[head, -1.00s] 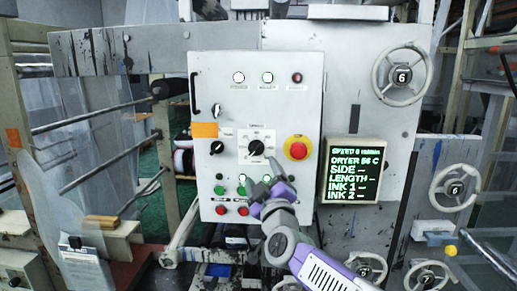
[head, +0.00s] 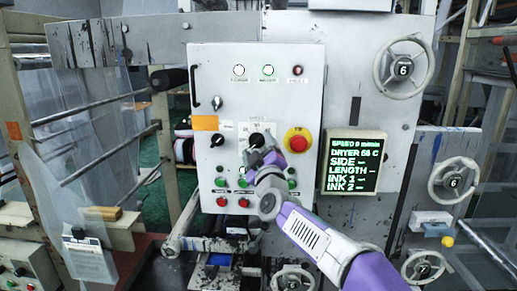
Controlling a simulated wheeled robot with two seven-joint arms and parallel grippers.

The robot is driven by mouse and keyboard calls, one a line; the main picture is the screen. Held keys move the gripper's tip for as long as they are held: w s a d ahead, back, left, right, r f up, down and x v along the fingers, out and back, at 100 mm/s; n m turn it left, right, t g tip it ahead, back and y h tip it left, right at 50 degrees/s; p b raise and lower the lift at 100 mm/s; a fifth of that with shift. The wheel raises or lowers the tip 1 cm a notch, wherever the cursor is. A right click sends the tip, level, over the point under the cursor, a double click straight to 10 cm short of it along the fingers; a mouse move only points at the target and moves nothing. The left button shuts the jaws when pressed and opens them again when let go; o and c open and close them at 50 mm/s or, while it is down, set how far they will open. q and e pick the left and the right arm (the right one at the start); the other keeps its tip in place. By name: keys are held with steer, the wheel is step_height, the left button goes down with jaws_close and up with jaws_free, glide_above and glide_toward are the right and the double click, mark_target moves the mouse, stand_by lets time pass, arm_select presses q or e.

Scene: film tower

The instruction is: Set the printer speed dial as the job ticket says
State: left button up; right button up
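The speed dial (head: 257,140) is a black knob on a white scale plate, in the middle of the pale control panel (head: 300,95). The lower part of its plate is hidden behind my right gripper (head: 258,157). The gripper's fingertips are at or just below the knob in the picture; I cannot tell whether they touch it or how far apart they are. The green-lettered display (head: 350,164) right of the panel has SPEED as its top line, its figure too small to read surely. No job ticket is readable. My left gripper is out of view.
A red emergency-stop button (head: 297,141) sits close right of the dial. Another black knob (head: 217,141) is to its left, with green and red push buttons (head: 221,202) below. Handwheels (head: 403,68) stand on the right. A clipboard-like piece (head: 80,240) is lower left.

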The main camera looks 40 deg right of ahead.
steer(key=c, duration=1)
steer(key=shift+m, duration=0.4)
